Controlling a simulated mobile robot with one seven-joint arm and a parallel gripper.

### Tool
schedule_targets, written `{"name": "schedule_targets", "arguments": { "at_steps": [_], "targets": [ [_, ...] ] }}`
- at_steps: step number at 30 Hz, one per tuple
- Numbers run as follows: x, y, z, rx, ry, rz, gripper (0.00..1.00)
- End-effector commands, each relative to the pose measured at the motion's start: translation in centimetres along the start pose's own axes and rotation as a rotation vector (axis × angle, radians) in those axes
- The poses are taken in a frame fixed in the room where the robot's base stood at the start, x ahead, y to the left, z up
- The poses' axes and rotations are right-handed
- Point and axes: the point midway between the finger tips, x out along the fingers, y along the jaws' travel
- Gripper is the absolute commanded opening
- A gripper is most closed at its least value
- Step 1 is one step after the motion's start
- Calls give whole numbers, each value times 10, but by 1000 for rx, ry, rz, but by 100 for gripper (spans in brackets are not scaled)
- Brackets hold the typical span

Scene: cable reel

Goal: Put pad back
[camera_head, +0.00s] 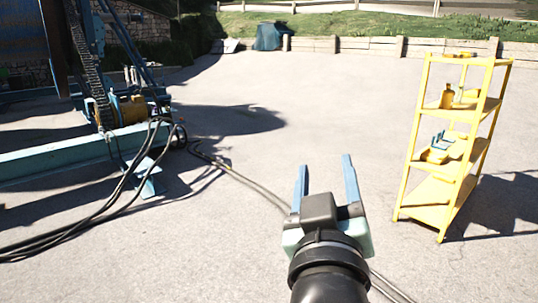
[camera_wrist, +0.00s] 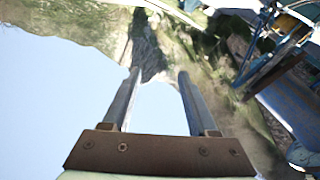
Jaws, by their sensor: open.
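My gripper (camera_head: 324,170) is raised over the paved yard in the head view, its two blue-grey fingers apart with nothing between them. The wrist view also shows my gripper (camera_wrist: 158,73) open and empty, with sky, greenery and blue machinery beyond it. I cannot tell for sure which thing is the pad. A yellow shelf rack (camera_head: 407,168) stands to the right, well apart from my gripper. On its middle shelf lie a yellow item (camera_head: 434,156) and a small blue item (camera_head: 438,138), too small to make out.
A yellow bottle (camera_head: 447,97) stands on a higher shelf of the rack. Blue machinery (camera_head: 75,149) with a reel stands at the left. Black cables (camera_head: 120,190) run across the ground from it, passing behind my arm. Open pavement (camera_head: 310,95) lies between machinery and rack.

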Motion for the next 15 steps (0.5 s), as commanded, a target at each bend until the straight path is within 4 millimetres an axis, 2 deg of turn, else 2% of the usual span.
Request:
{"name": "schedule_targets", "arguments": {
  "at_steps": [1, 3, 6, 9, 10, 12, 15],
  "targets": [
    [-11, 1, -50, 74, 133, 7, 59],
    [-32, 4, -107, 179, 297, 6, 59],
    [-64, 12, -166, 304, 482, -6, 59],
    [-89, 18, -201, 387, 603, -22, 59],
    [-94, 19, -206, 404, 624, -26, 59],
    [-102, 22, -215, 428, 659, -31, 59],
    [-105, 22, -219, 439, 672, -34, 59]
  ]
}}
